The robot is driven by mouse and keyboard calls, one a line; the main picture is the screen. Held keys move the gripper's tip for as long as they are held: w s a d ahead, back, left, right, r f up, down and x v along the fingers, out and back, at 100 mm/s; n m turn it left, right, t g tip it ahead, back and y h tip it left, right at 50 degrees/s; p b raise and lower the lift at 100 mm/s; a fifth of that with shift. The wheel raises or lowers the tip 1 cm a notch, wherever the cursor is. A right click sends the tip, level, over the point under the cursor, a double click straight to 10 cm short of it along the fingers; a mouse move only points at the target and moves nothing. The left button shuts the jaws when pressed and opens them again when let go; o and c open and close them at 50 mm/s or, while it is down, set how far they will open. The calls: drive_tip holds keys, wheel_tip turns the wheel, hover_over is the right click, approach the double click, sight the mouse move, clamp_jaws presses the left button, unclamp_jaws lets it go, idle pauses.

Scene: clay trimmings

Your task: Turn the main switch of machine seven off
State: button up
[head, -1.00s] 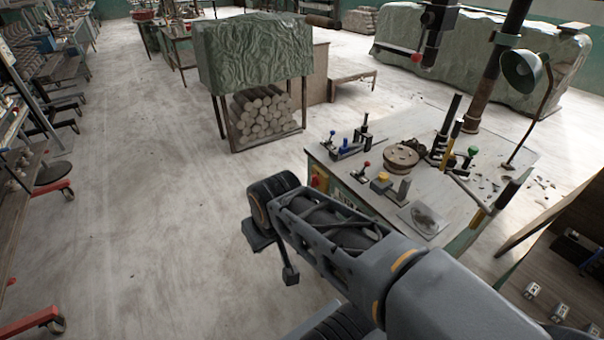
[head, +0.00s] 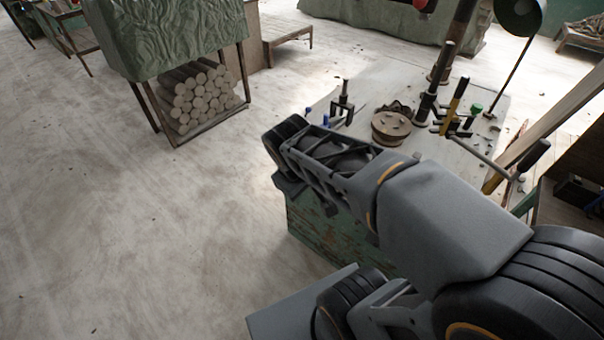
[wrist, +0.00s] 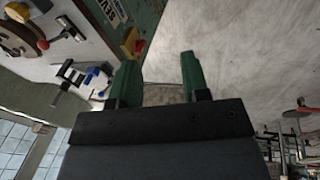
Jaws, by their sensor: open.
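The main switch (wrist: 133,43) is a red knob on a yellow plate. In the wrist view it sits on the green side panel of the machine bench (wrist: 150,8), beside a pale label (wrist: 112,12) reading "SEV", cut off by the frame edge. My gripper (wrist: 159,62) is open and empty, its two green fingers apart. The switch lies just beyond the left fingertip in the picture, not between the fingers; whether they touch is unclear. The knob's exact setting is too small to read. In the head view my arm hides the switch and the gripper.
The bench top (head: 385,80) carries a round wooden disc (head: 390,127), a black clamp (head: 343,103) and upright levers (head: 450,105). A covered rack of clay rolls (head: 200,95) stands left of the bench. The floor (head: 130,230) at left is clear.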

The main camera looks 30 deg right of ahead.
drive_tip(key=w+d+f+n+h+b, duration=0.2)
drive_tip(key=w+f+n+h+b, duration=0.3)
drive_tip(key=w+f+n+b, duration=0.4)
drive_tip(key=w+d+f+n+h+b, duration=0.1)
drive_tip(key=w+f+n+h+b, duration=0.4)
drive_tip(key=f+b, duration=0.7)
drive_tip(key=w+a+f+n+t+h+b, duration=0.45)
drive_tip(key=w+f+b, duration=0.2)
drive_tip(key=w, duration=0.25)
drive_tip(key=shift+n+t+y, duration=0.25)
drive_tip(key=shift+n+t, duration=0.1)
drive_tip(key=shift+t, duration=0.1)
drive_tip(key=b+x, duration=0.3)
drive_tip(key=x, duration=1)
drive_tip(key=shift+d+f, duration=0.2)
drive_tip(key=shift+c, duration=0.4)
clamp_jaws()
